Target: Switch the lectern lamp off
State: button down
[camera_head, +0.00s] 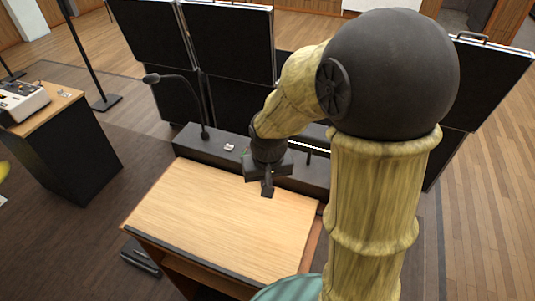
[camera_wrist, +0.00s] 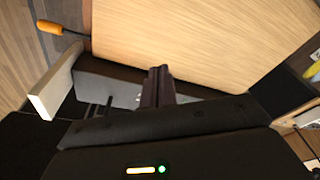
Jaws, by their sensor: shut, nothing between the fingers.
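The lectern (camera_head: 215,215) has a pale wooden top and a dark grey ledge (camera_head: 192,146) along its back; both also show in the wrist view. A lamp bar (camera_head: 323,152) with a bright edge stands over the ledge, partly behind my arm. In the wrist view a pale lamp bar (camera_wrist: 55,82) is at left. A small white fitting (camera_head: 229,147) sits on the ledge, left of my gripper; whether it is a switch is unclear. My gripper (camera_head: 267,189) is shut and empty, apparently above the back of the top. Its fingers (camera_wrist: 158,72) hide part of the ledge.
A thin gooseneck with a dark head (camera_head: 152,78) rises from the ledge's left end. Black panels (camera_head: 233,45) stand behind the lectern. A dark desk (camera_head: 68,145) with a white console (camera_head: 20,102) is at left. An orange-ended rod (camera_wrist: 50,27) shows in the wrist view. The wooden top is clear.

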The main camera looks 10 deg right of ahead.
jog(key=w+a+f+m+g+b, duration=0.1)
jog(key=w+a, duration=0.4)
jog(key=w, duration=0.4)
jog(key=w+d+r+m+g+b, duration=0.1)
jog(key=w+d+r+m, duration=0.4)
jog(key=w+d, duration=0.6)
jog(key=shift+w+d+r+m+g+y, duration=0.3)
jog(key=shift+m+g+y, duration=0.1)
jog(key=shift+m+g, duration=0.1)
jog(key=f+p, duration=0.1)
jog(key=f, duration=0.3)
jog(key=s+f+p, duration=0.1)
jog(key=f+p, duration=0.1)
jog(key=f, duration=0.3)
jog(key=a+f+p, duration=0.1)
jog(key=f, duration=0.4)
jog(key=shift+s+p, duration=0.25)
jog(key=shift+p, duration=0.15)
